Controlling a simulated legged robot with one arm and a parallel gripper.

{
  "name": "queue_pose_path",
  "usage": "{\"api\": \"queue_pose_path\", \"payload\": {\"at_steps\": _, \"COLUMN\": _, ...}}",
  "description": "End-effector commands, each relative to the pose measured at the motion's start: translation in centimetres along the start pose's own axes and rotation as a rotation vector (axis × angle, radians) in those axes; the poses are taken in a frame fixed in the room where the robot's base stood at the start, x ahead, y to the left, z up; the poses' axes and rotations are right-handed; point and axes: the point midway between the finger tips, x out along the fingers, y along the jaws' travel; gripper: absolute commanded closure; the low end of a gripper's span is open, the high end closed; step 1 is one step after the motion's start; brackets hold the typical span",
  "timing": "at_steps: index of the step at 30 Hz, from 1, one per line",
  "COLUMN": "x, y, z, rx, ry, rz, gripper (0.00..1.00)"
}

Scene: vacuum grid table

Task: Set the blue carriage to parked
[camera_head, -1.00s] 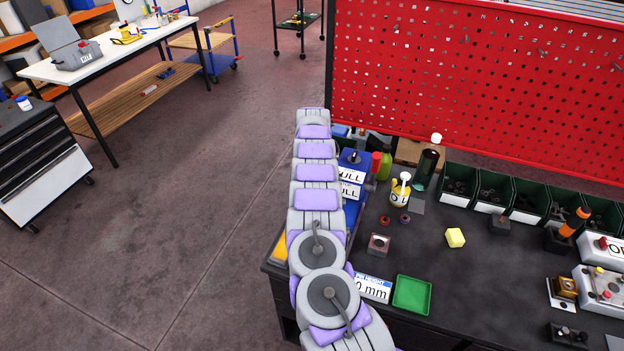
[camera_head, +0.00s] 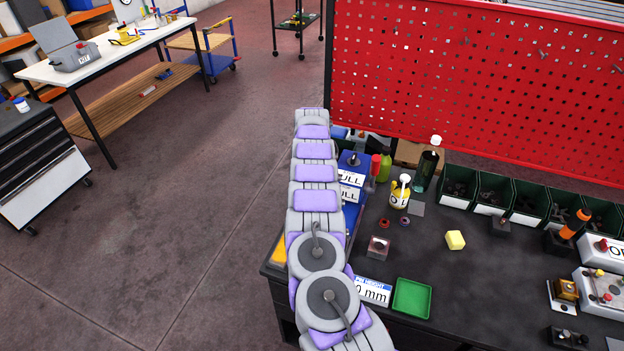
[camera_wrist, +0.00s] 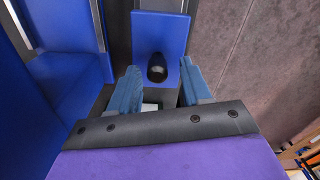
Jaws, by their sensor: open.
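A blue plate with a round black knob (camera_wrist: 157,68), which looks like the blue carriage (camera_wrist: 172,30), shows at the top middle of the wrist view. My gripper (camera_wrist: 162,88) is open, with its two blue fingers apart on either side below the knob in that view. The knob shows in the gap beyond the fingers, and I cannot tell if they touch it. In the head view, a blue part with a dark knob (camera_head: 353,158) stands beside my arm, with white signs reading "ULL" (camera_head: 350,178) in front. My arm hides the gripper and part of the blue fixture there.
Blue walls (camera_wrist: 65,90) stand close on the left in the wrist view; floor shows at right. A red pegboard (camera_head: 470,90) rises behind.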

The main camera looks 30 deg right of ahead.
Motion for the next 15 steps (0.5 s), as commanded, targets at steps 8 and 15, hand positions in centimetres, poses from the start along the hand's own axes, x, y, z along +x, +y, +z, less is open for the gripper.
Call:
{"api": "queue_pose_path", "payload": {"at_steps": 8, "x": -4.9, "y": 0.3, "z": -0.4, "rx": 0.001, "ry": 0.005, "rz": -0.002, "gripper": 0.52}}
{"api": "queue_pose_path", "payload": {"at_steps": 15, "x": -9.9, "y": 0.5, "z": -0.5, "rx": 0.003, "ry": 0.002, "rz": -0.003, "gripper": 0.52}}
